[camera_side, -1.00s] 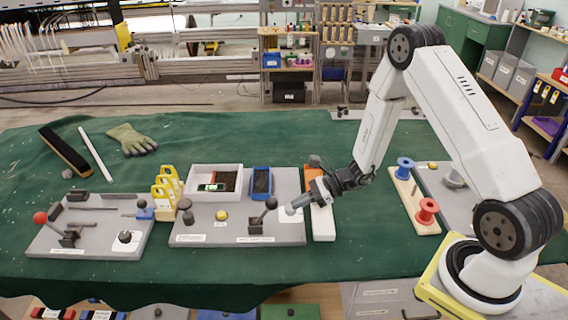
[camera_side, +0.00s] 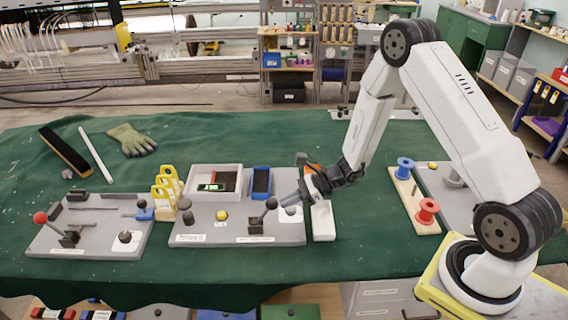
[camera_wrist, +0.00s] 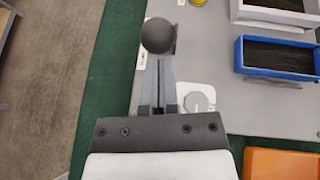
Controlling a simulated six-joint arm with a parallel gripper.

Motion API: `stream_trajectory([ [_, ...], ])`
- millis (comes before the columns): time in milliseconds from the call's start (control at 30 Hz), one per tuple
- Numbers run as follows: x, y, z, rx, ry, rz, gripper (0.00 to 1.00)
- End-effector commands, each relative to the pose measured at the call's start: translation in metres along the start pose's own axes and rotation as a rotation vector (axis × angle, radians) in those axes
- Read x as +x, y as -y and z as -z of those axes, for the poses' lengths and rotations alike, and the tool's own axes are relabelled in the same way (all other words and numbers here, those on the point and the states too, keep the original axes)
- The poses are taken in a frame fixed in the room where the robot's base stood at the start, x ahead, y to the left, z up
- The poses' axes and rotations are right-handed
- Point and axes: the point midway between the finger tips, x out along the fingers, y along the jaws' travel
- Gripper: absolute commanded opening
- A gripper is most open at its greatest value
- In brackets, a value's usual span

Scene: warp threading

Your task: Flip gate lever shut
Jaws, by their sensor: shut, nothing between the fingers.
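A lever with a dark ball knob (camera_side: 271,203) stands on a black base on the middle grey board (camera_side: 240,232). It leans slightly right. My gripper (camera_side: 286,201) is shut and empty, its tips just right of the knob. In the wrist view the dark knob (camera_wrist: 157,36) shows right at the end of my gripper's fingers (camera_wrist: 158,70). Whether they touch it cannot be told. A second lever with a red ball knob (camera_side: 40,217) stands on the left grey board (camera_side: 100,243). I cannot read the small labels to tell which is the gate lever.
A white tray with a small lit display (camera_side: 227,170) and a blue bin (camera_side: 261,182) sit behind the dark-knobbed lever. Yellow holders (camera_side: 160,195) stand left. A white tray (camera_side: 323,222) lies near my gripper. Red (camera_side: 427,210) and blue (camera_side: 404,167) spools stand right.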

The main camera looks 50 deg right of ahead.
Motion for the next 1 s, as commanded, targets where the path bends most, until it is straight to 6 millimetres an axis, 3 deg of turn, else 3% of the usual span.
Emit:
stream_trajectory([
  [667,0.004,0.002,-0.011,0.008,-0.083,-0.013,0.00],
  [1000,0.010,0.004,-0.025,0.022,-0.205,-0.030,0.00],
])
